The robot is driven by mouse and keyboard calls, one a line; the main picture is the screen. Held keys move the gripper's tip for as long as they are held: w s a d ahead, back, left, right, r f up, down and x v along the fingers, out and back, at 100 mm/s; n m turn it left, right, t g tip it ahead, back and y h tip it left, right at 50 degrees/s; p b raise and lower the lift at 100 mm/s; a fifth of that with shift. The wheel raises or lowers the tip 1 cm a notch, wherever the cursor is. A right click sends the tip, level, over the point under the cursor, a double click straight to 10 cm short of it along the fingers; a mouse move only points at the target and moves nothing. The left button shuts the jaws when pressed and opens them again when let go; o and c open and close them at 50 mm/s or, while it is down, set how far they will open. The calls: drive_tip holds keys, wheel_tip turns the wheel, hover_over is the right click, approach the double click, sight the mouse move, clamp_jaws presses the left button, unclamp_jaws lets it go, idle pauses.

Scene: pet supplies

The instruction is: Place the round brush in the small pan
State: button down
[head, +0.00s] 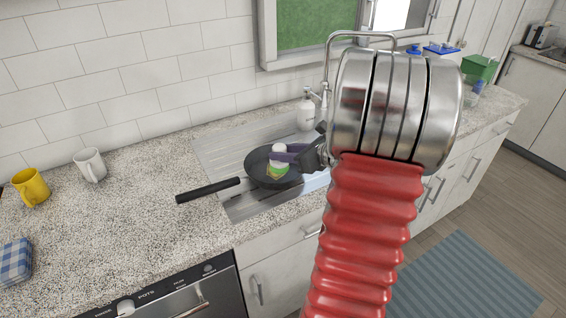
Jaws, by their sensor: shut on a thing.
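A small dark pan (257,171) lies over the sink area, with its black handle (208,190) pointing left over the counter. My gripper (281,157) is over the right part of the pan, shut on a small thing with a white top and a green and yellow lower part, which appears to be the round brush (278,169). The gripper's fingers cover its middle. It overlaps the pan's inside in the picture; I cannot tell whether it touches the pan's bottom. My arm hides what lies right of the pan.
A steel sink with drainboard (222,146) surrounds the pan; a white soap bottle (306,112) and a tap (328,62) stand behind. A yellow mug (31,187), a white mug (90,165) and a blue checked cloth item (15,262) are at left. The counter between is clear.

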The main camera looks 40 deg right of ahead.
drive_tip(key=shift+f, duration=1.85)
drive_tip(key=shift+f, duration=0.1)
drive_tip(key=c, duration=1.3)
unclamp_jaws()
drive_tip(key=v, duration=1.2)
